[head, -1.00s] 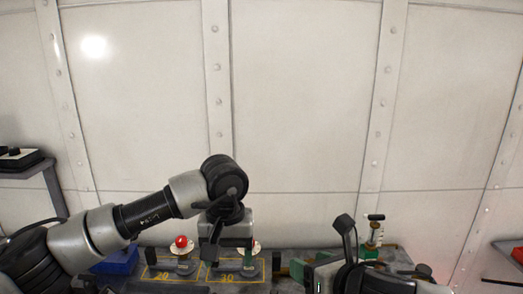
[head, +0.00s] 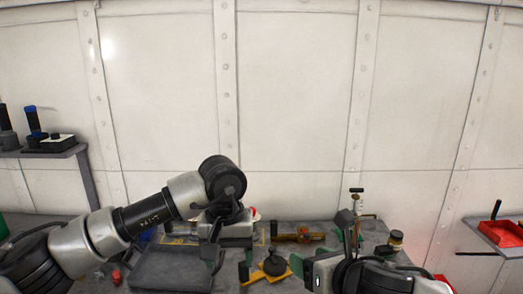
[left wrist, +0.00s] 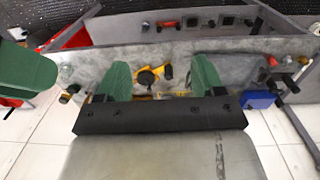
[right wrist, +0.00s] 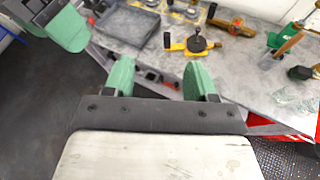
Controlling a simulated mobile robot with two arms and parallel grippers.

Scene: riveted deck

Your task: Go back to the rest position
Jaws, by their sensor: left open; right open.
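My left gripper (head: 230,257) hangs over the bench, fingers down, in the middle of the head view. It is open, with nothing between its green fingers (left wrist: 162,80) in the left wrist view. My right gripper (head: 320,245) is low at the right of centre in the head view. Its green fingers (right wrist: 160,80) stand apart and empty in the right wrist view. Neither gripper holds anything. Part of another green-fingered gripper shows at the upper left of the right wrist view.
The grey bench (right wrist: 255,75) carries a dark tray (head: 170,270), a yellow part with a black knob (head: 273,265), and a brass-orange tool (head: 300,237). A shelf (head: 50,152) stands at left, a red tray (head: 500,232) at right. A riveted wall closes the back.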

